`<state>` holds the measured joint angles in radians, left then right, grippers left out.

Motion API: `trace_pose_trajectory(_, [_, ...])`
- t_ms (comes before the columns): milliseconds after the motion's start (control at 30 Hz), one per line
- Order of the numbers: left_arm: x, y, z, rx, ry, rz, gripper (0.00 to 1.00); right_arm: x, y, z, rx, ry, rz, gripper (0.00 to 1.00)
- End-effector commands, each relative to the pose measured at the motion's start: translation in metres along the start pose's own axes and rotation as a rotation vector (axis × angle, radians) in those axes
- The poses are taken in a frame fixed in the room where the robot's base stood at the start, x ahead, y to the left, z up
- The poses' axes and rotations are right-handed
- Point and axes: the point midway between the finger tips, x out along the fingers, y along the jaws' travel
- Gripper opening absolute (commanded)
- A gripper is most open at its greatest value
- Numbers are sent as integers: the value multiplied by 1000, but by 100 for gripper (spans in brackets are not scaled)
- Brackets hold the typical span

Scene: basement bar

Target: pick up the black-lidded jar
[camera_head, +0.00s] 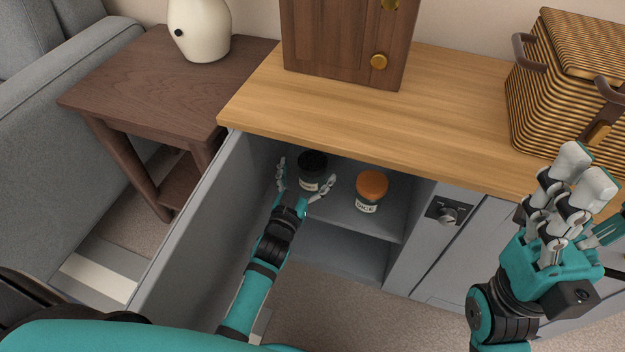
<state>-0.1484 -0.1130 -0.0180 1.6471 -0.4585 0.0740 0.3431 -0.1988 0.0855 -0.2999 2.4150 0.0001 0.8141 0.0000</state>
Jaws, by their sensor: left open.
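The black-lidded jar (312,168) stands upright on the upper shelf inside the open cabinet, with a pale label partly showing on its front. My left gripper (306,184) is open inside the cabinet, with one finger to the left of the jar and another to its right. Whether the fingers touch the jar cannot be told. The jar's lower part is partly hidden by the hand. My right gripper (568,190) is raised at the right, in front of the closed cabinet doors, away from the jar; nothing shows in it.
An orange-lidded jar (369,190) stands just right on the same shelf. The open cabinet door (190,235) stands left of my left arm. The wooden countertop (450,120) overhangs the shelf and bears a wooden box (340,40) and a wicker basket (560,105).

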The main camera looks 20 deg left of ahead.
Motion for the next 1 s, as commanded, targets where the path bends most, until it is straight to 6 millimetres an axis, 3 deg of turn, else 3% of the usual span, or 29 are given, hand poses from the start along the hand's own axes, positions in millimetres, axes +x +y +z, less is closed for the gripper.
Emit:
trace_pose_trajectory(200, [32, 2, 0, 1, 3, 0, 98, 4, -1, 1, -6, 50, -20, 62])
trace_pose_trajectory(500, [36, 2, -1, 0, 0, 0, 98, 8, -1, 2, -7, 54, -23, 62])
trace_pose_trajectory(1000, [36, 2, -2, 0, 1, 0, 34, 8, -1, 2, -7, 54, -23, 62])
